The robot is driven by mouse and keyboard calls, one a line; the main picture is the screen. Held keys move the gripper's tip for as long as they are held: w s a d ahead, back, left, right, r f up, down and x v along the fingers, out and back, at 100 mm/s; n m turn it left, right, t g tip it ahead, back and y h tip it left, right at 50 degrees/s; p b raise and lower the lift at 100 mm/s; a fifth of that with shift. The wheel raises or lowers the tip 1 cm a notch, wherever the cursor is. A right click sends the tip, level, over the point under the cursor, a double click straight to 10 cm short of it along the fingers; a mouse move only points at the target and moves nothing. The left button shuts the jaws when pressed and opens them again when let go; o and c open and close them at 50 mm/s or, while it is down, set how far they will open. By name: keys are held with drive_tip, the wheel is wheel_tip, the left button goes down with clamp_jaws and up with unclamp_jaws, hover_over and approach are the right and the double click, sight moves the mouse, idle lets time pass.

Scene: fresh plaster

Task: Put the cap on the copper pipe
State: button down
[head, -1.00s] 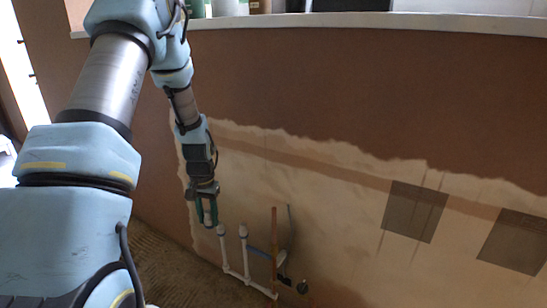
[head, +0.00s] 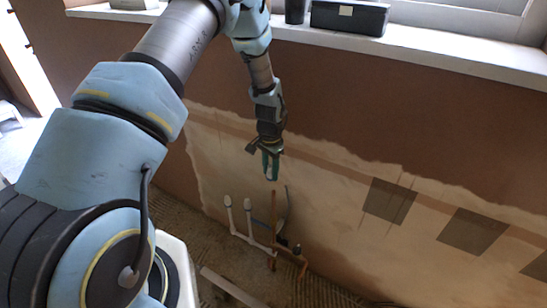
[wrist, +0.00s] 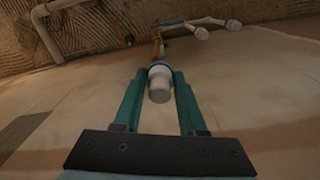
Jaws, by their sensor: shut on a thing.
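My gripper (head: 271,177) points down, its green fingers just above the upright copper pipe (head: 274,222) in the head view. In the wrist view the two fingers (wrist: 160,78) are shut on a whitish round cap (wrist: 160,88). The copper pipe (wrist: 157,44) shows just beyond the cap, roughly in line with it. I cannot tell whether the cap touches the pipe's top. In the head view the cap is hidden between the fingers.
Two white pipes (head: 230,215) with white tops stand left of the copper pipe, close to the wall (head: 340,205). A windowsill (head: 440,65) holding a black box (head: 349,17) juts out above. A pale plank (head: 232,287) lies on the floor.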

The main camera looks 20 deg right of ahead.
sight(273, 192)
drive_tip(key=shift+s+d+r, duration=0.2)
drive_tip(key=shift+d+r, duration=0.1)
drive_tip(key=shift+d, duration=0.15)
drive_tip(key=shift+f, duration=0.2)
drive_tip(key=shift+f+b, duration=1.8)
drive_tip(key=shift+f, duration=1.15)
drive_tip(key=shift+f+b, duration=0.4)
drive_tip(key=shift+f, duration=0.05)
drive_tip(key=shift+f, duration=0.35)
unclamp_jaws()
